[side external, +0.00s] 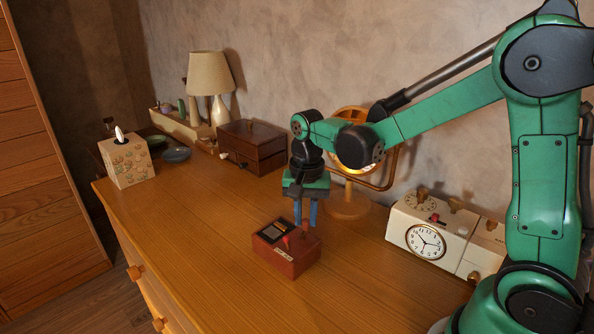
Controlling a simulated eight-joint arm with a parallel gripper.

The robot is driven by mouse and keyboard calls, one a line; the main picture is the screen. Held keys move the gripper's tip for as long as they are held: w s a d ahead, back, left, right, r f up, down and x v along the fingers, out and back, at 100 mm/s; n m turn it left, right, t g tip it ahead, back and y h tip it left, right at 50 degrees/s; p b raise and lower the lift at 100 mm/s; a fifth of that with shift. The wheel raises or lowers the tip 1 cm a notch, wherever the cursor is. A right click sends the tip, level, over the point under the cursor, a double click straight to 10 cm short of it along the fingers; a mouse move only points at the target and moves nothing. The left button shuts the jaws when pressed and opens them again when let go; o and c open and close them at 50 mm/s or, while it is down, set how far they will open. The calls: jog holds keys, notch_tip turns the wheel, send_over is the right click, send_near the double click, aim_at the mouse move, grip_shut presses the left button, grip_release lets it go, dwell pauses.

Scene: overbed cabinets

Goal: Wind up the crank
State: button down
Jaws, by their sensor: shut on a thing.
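A small red-brown box (285,262) stands on the wooden top, with a dark panel, a red knob and a light label on it. A small upright crank handle (305,231) rises from the right part of its top. My gripper (305,220) points straight down over that part of the box. Its two blue fingers are close together around the handle's upper end, shut on it. The fingers hide most of the handle, and its crank arm is too small to make out.
A cream clock unit (431,238) stands to the right, close to my arm's base. A round orange-framed object (348,207) on a wooden foot is behind my gripper. A dark wooden box (252,147), lamp (210,76) and tissue box (128,161) stand further left. The front left top is clear.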

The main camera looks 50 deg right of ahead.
jog(key=m, duration=0.4)
jog(key=shift+s+m, duration=0.3)
jog(key=m, duration=0.4)
jog(key=shift+s+m, duration=0.25)
jog(key=shift+m, duration=0.05)
jog(key=m, duration=0.4)
jog(key=shift+s+a+m, duration=0.15)
jog(key=shift+a+m, duration=0.1)
jog(key=shift+m, duration=0.05)
jog(key=shift+s+a+m, duration=0.1)
jog(key=shift+a+m, duration=0.1)
jog(key=shift+m, duration=1.8)
jog(key=c, duration=0.7)
grip_release()
